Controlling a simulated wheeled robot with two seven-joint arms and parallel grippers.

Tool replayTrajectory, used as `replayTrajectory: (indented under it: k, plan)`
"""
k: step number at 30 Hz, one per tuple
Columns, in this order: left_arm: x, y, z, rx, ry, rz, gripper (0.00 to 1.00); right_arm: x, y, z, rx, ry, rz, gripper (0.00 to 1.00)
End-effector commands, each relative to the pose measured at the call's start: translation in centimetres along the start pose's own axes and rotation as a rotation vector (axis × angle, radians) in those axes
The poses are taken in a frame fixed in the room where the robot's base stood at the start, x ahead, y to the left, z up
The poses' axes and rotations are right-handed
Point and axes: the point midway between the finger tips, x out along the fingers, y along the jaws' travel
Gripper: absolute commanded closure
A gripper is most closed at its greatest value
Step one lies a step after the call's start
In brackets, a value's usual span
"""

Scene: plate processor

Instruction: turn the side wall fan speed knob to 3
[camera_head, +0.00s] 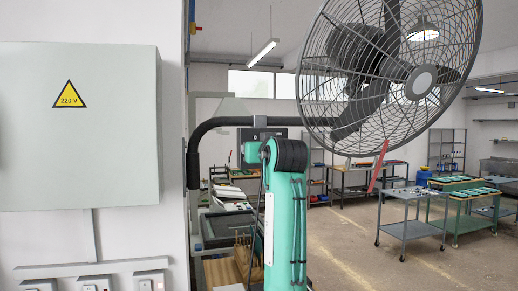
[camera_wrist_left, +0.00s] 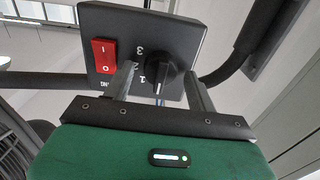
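The fan's control panel (camera_wrist_left: 185,42) fills the upper middle of the left wrist view, with a black speed knob (camera_wrist_left: 165,77) and the digits 3, 2 and 1 on the knob's left. A pale mark on the knob points down, near the 1. My left gripper (camera_wrist_left: 160,85) has its fingers apart, one on each side of the knob; I cannot tell whether either touches it. In the head view the panel (camera_head: 262,132) shows partly behind my left arm, which hides the knob. The caged fan (camera_head: 422,80) is at upper right. My right gripper is out of view.
A red rocker switch (camera_wrist_left: 104,55) sits left of the knob. A black bent tube (camera_head: 205,128) runs from the wall to the panel. A grey electrical box (camera_head: 80,150) is on the left wall. Carts (camera_head: 410,228) stand farther back at right.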

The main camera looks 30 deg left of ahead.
Motion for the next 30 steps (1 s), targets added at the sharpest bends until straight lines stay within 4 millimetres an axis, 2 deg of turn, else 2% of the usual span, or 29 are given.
replayTrajectory:
  k: [1, 6, 7, 19, 30]
  plan:
    - [-0.02, 0.0, 0.0, 0.0, 0.0, 0.0, 0.5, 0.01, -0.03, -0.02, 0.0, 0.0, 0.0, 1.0]
    - [-0.03, 0.0, -0.02, 0.0, 0.0, 0.0, 0.84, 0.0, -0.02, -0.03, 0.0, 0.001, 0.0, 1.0]
    - [-0.04, 0.0, -0.02, 0.0, 0.0, 0.0, 0.86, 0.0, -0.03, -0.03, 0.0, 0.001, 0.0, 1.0]
    - [-0.03, 0.02, -0.06, 0.077, 0.002, 0.0, 0.86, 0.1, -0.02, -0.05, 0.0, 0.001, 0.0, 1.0]
    - [-0.04, 0.14, -0.09, 0.374, 0.003, 0.0, 0.86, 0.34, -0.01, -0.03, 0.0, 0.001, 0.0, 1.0]
